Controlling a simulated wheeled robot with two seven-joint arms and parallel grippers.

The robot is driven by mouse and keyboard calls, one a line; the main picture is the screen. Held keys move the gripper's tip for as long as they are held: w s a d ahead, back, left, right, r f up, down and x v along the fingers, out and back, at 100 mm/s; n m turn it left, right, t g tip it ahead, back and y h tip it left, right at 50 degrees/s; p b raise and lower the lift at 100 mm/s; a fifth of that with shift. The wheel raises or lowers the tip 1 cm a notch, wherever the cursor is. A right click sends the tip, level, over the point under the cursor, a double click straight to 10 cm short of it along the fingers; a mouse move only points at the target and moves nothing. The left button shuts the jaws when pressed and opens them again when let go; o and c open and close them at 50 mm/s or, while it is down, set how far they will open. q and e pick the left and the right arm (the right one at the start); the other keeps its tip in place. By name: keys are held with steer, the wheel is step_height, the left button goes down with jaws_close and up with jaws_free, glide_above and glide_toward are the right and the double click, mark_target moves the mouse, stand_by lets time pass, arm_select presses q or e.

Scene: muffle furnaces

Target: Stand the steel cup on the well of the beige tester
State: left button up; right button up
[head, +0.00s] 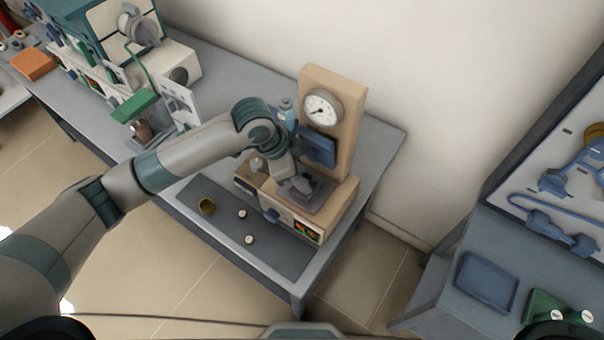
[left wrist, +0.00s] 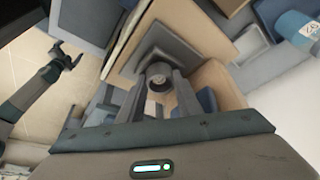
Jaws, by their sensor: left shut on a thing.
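The beige tester (head: 318,85) stands on the bench in the head view, with a round dial on its column and a dark square plate (head: 318,198) at its base. My left gripper (head: 297,186) is over this plate, in front of the column. In the left wrist view the gripper (left wrist: 161,92) is shut on a small round grey piece with a dark centre, which looks like the steel cup (left wrist: 158,77). A grey plate shows behind it. Whether the cup touches the well is hidden. My right gripper (left wrist: 66,58) shows at left in the wrist view, fingers apart and empty.
A brass-coloured cup (head: 207,206) and two small pieces (head: 242,214) (head: 249,239) stand on the dark mat (head: 280,258) left of the tester. A blue-capped bottle (head: 286,108) is close behind my left wrist. Furnaces fill the bench's far left. A blue tray (head: 487,281) lies on the right bench.

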arm_select(q)
steer(key=shift+f, duration=0.3)
steer(key=shift+s+f, duration=0.2)
steer(key=shift+f, duration=0.15)
steer(key=o, duration=1)
steer(key=shift+o, duration=0.4)
steer(key=shift+a+f, duration=0.1)
steer(key=shift+f, duration=0.15)
steer(key=shift+s, duration=0.1)
steer(key=shift+r, duration=0.6)
steer(key=w+b+v, duration=0.1)
steer(key=b+v, duration=0.1)
steer(key=v, duration=1)
steer(key=shift+r, duration=0.35)
steer(key=shift+s+f, duration=0.1)
steer(key=shift+s, duration=0.05)
